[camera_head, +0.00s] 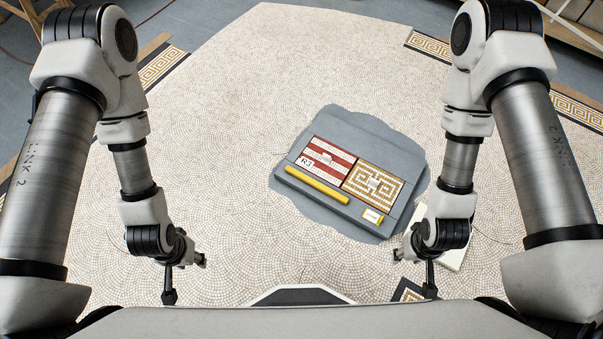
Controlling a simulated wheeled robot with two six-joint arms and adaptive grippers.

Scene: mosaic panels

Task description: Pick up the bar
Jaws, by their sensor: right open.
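The bar (317,185) is yellow and lies along the front left of a grey recessed bed (352,213) in the mosaic floor. It lies just in front of a red-and-white striped panel (333,156) marked R3. My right gripper (414,273) is open and empty, to the right of the bar and nearer to me. My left gripper (186,279) is open and empty, to the left of the bar and nearer to me. Neither gripper touches the bar.
A gold meander panel (392,192) sits right of the striped one. A pale slab (455,258) lies partly behind my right arm. The floor left of the bed is clear.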

